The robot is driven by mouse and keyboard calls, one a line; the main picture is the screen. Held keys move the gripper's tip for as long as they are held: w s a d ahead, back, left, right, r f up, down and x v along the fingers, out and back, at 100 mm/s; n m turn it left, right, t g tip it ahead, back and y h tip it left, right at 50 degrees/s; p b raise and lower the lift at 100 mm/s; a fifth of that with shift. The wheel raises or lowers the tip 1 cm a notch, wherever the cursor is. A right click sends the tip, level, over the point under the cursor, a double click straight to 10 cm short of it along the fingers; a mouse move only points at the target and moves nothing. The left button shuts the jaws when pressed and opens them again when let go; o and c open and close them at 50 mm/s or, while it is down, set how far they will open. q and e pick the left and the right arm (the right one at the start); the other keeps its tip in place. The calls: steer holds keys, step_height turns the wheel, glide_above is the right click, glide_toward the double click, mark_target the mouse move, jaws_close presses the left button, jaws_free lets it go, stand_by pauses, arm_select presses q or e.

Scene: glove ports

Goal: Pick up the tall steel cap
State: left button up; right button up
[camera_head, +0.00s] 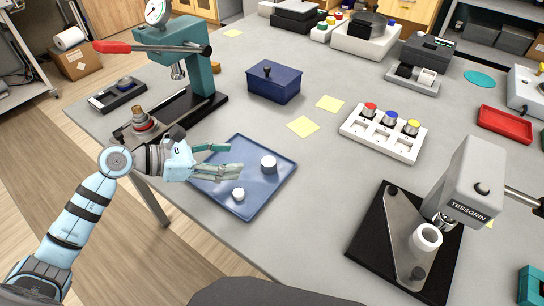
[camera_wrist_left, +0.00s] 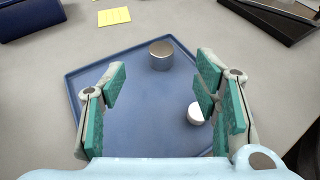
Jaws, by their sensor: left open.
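The tall steel cap (camera_head: 269,164) stands upright on the blue tray (camera_head: 262,206), toward its right side in the head view. A smaller white cap (camera_head: 238,194) sits nearer the front of the tray. My left gripper (camera_head: 233,160) reaches in from the left over the tray, its fingers pointing toward the steel cap. It is open and empty, with a gap to the cap. In the left wrist view the steel cap (camera_wrist_left: 161,56) lies ahead, between the lines of the two fingers (camera_wrist_left: 160,85). The white cap (camera_wrist_left: 195,114) shows by the right finger. My right gripper is not in view.
A green press (camera_head: 200,70) stands behind my left arm, with a ringed part (camera_head: 142,120) at its base. A dark blue box (camera_head: 274,82) and yellow notes (camera_head: 303,126) lie beyond the tray. A white holder (camera_head: 383,134) and a grey press (camera_head: 470,180) stand to the right.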

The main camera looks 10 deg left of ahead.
mark_target(265, 163)
arm_select(q)
steer(key=x, duration=0.4)
steer(key=shift+s+d, duration=0.2)
steer(key=shift+d, duration=0.35)
steer(key=w+d+f, duration=0.1)
steer(key=f, duration=0.1)
steer(key=w+d+f, duration=0.1)
steer(key=w+d, duration=0.1)
steer(key=shift+w+f, duration=0.25)
steer(key=shift+f, duration=0.1)
steer(key=shift+w+d+f, duration=0.1)
steer(key=shift+d, duration=0.15)
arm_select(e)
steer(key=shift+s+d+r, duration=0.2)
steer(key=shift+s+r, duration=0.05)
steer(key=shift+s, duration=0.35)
arm_select(q)
steer(key=c, duration=1.2)
